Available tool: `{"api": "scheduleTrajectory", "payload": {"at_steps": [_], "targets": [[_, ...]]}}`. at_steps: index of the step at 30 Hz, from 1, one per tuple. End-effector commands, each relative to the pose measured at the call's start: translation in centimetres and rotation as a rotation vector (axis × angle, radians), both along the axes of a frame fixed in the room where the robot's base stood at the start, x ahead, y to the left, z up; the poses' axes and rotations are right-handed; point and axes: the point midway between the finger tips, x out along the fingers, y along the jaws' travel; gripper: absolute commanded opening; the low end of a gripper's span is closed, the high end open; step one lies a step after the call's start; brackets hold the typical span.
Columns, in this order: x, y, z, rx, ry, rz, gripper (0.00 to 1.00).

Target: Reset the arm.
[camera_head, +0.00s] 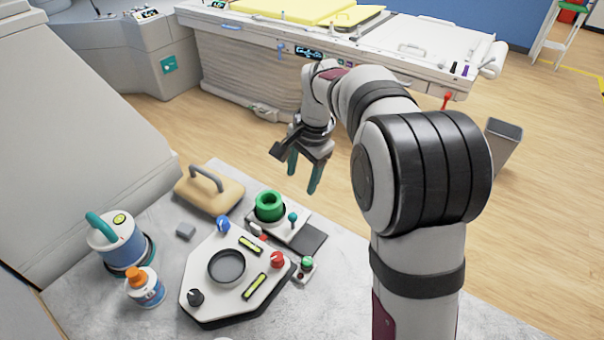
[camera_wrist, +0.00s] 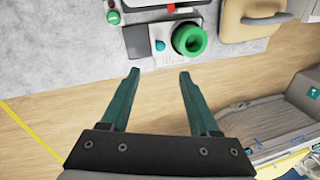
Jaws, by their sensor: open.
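My gripper (camera_head: 302,172) has two teal fingers and hangs in the air past the far right edge of the grey worktop (camera_head: 345,228). In the wrist view my gripper (camera_wrist: 157,75) is open, its fingers well apart with only wood floor between them. My arm rises at the right of the head view, bends at a large black-ringed joint and reaches away, with the fingers pointing down. The gripper touches nothing.
On the worktop stand a white control panel (camera_head: 216,292), a green ring (camera_head: 268,206) on a small unit, a tan block with a handle (camera_head: 209,190), a blue-white canister (camera_head: 112,245) and an orange-capped bottle (camera_head: 146,288). A patient bed (camera_head: 300,50) stands behind.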

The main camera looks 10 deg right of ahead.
Motion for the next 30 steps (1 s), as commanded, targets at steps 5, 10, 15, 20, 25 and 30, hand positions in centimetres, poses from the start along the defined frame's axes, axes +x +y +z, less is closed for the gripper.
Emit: {"api": "scheduleTrajectory", "payload": {"at_steps": [5,10,15,20,25,30], "targets": [[0.0,0.0,0.0,0.0,0.0,0.0,0.62],[-2.9,0.3,1.4,-0.002,0.009,0.045,0.62],[-17.3,1.5,3.9,-0.004,0.055,0.261,0.62],[-28.8,2.2,1.9,0.007,0.093,0.436,0.62],[-33.0,2.5,0.2,0.015,0.11,0.509,0.62],[-33.1,2.5,0.2,0.016,0.112,0.51,0.62]]}}
